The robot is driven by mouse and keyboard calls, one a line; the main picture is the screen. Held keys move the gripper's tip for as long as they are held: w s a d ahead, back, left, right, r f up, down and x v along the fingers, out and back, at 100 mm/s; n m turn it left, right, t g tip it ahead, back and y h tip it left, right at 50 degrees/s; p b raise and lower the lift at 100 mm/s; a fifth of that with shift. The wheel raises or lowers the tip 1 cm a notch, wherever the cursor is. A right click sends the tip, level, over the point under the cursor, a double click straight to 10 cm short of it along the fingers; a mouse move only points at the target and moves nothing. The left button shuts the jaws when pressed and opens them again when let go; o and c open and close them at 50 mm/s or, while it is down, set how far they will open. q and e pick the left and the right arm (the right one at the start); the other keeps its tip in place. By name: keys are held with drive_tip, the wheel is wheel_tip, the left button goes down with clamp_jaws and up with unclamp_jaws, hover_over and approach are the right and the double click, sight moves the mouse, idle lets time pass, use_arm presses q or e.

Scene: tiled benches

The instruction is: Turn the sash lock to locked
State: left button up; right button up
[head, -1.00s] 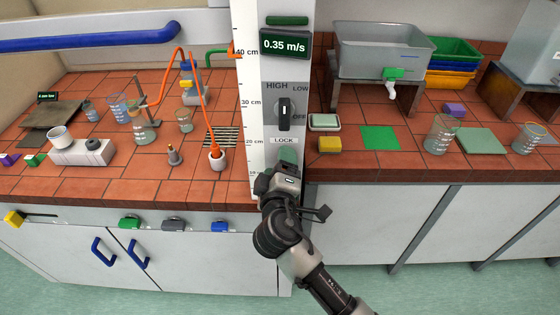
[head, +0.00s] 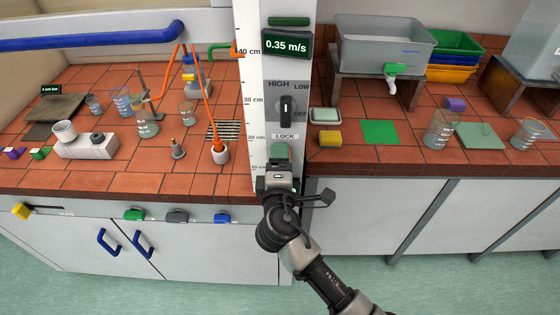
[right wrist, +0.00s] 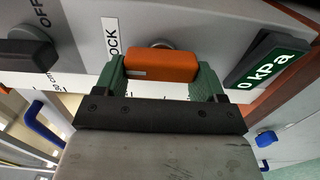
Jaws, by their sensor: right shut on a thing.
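The sash lock is an orange block-shaped handle (right wrist: 162,66) on the pale post, beside the white LOCK label (right wrist: 112,38) in the right wrist view. My right gripper (right wrist: 160,76) has its green fingers at the two ends of the handle and is shut on it. In the head view my right gripper (head: 280,153) is against the front post, just below the LOCK label (head: 285,136), and it hides the handle. My left gripper is not in view.
A black HIGH/LOW/OFF knob (head: 286,110) sits above the label, under an airflow display (head: 287,44) reading 0.35 m/s. A green kPa display (right wrist: 272,62) is close to the gripper. Glassware stands on both benches, with a beaker (head: 440,130) at right.

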drive_tip(key=o, duration=0.9)
drive_tip(key=shift+s, duration=0.15)
drive_tip(key=s+b, duration=0.3)
drive_tip(key=s, duration=0.7)
drive_tip(key=shift+s, duration=0.25)
